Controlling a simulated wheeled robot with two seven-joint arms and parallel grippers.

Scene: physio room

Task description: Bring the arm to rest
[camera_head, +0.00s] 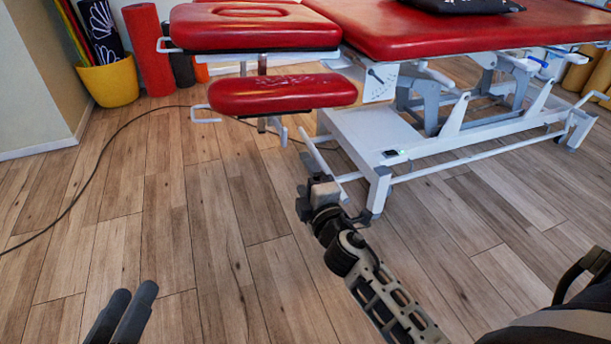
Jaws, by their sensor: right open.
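My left gripper (135,290) shows at the bottom left as two dark fingers close together over the bare floor; whether they are apart or closed is unclear. Nothing shows between them. My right arm reaches up from the bottom right, with a pale perforated link and dark joints. My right gripper (332,198) is at its far end, open, with no held thing visible. In the picture it overlaps the near foot of the treatment table's white frame (372,140); I cannot tell whether they touch.
The treatment table has a red padded top (400,30) and a lower red pad (283,93). A black cable (88,185) curves over the wooden floor (215,230). A yellow basket (110,82) and a red roll (150,50) stand at the back left.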

